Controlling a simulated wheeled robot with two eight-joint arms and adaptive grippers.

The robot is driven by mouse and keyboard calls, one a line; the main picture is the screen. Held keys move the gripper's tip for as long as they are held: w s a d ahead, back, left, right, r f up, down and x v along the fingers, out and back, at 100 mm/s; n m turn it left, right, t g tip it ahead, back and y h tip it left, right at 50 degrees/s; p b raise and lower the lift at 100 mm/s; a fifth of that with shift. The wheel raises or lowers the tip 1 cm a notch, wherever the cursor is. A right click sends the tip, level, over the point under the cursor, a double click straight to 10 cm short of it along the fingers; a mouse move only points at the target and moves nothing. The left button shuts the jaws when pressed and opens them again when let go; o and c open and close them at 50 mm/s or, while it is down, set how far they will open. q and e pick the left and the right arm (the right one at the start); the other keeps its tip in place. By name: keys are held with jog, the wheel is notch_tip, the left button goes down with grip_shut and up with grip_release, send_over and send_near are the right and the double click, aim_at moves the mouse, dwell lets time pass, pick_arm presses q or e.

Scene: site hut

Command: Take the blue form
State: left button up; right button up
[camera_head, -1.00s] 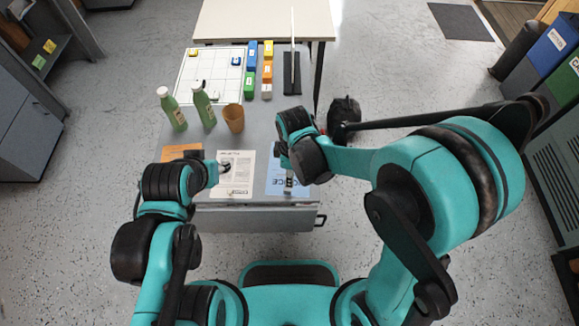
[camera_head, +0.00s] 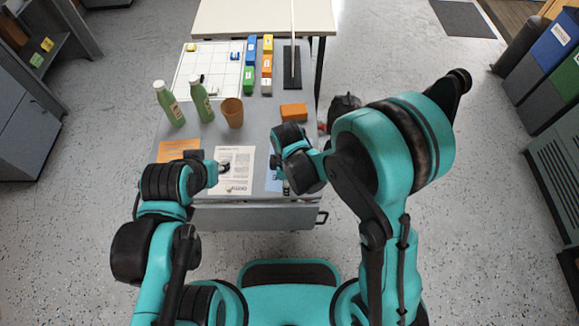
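The blue form (camera_head: 272,181) lies on the grey table near its front edge. My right wrist and hand hide most of it, and only a blue strip shows. My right gripper (camera_head: 284,187) points down over the form; its fingers are small and partly hidden, so I cannot tell whether they are open or touch the paper. My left gripper (camera_head: 225,168) is over the white printed form (camera_head: 238,183), left of the blue one. Its fingers are too small to read.
An orange form (camera_head: 180,149) lies at the left. Two green bottles (camera_head: 169,104) (camera_head: 202,102), a brown cup (camera_head: 232,113) and an orange block (camera_head: 294,110) stand behind. Farther back are a white grid board (camera_head: 208,70), coloured blocks (camera_head: 250,52) and a black stand (camera_head: 291,80).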

grip_shut()
jog(key=shift+r, duration=0.15)
